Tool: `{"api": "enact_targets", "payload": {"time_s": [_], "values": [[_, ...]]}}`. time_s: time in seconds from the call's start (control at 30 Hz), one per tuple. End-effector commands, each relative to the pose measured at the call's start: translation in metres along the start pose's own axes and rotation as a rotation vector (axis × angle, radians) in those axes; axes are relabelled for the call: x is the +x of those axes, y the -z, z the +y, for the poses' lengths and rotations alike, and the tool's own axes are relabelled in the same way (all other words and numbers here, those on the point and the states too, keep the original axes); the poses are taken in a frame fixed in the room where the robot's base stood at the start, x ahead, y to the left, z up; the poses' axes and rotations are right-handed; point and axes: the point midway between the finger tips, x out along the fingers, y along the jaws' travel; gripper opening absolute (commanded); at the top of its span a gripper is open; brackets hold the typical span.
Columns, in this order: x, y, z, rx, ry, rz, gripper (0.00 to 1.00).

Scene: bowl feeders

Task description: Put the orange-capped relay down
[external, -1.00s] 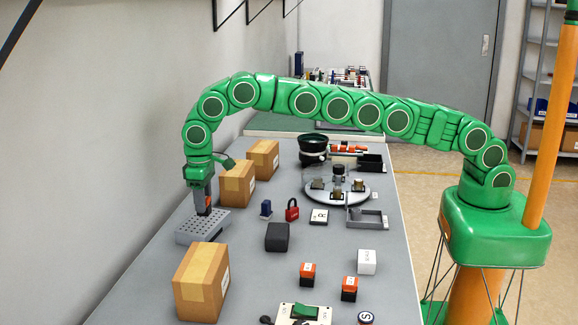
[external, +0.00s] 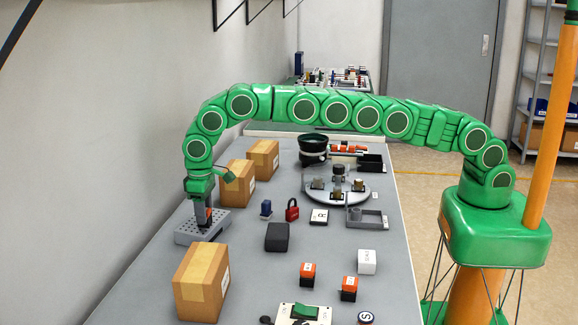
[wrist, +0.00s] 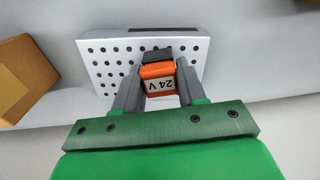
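The orange-capped relay (wrist: 158,77) has a dark body and a "24 V" label on its orange cap. It sits between the two fingers of my gripper (wrist: 160,82), which look shut on its sides. In the external view my gripper (external: 204,215) points down at the grey perforated tray (external: 186,233), with the relay's orange (external: 209,214) showing beside the fingers. The tray (wrist: 100,72) is also behind the relay in the wrist view. The relay is over the tray's holed top; whether its underside touches is hidden.
A cardboard box (external: 201,283) stands in front of the tray, and another box (external: 237,184) stands close behind my gripper. A dark grey block (external: 277,237), a blue item (external: 266,209) and a red padlock (external: 292,211) are to the right. Two other orange-topped relays (external: 307,273) (external: 349,288) stand nearer the front.

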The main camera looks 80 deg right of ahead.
Motion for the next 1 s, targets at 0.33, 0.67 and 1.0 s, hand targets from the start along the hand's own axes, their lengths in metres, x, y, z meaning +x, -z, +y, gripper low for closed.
{"api": "enact_targets", "payload": {"time_s": [0.33, 0.67, 1.0], "values": [[0.000, 0.000, 0.000, 0.000, 0.000, 0.000, 0.65], [-0.010, 0.000, 0.000, 0.000, 0.000, 0.001, 0.65], [-0.050, 0.000, 0.000, 0.000, 0.000, 0.000, 0.65]]}}
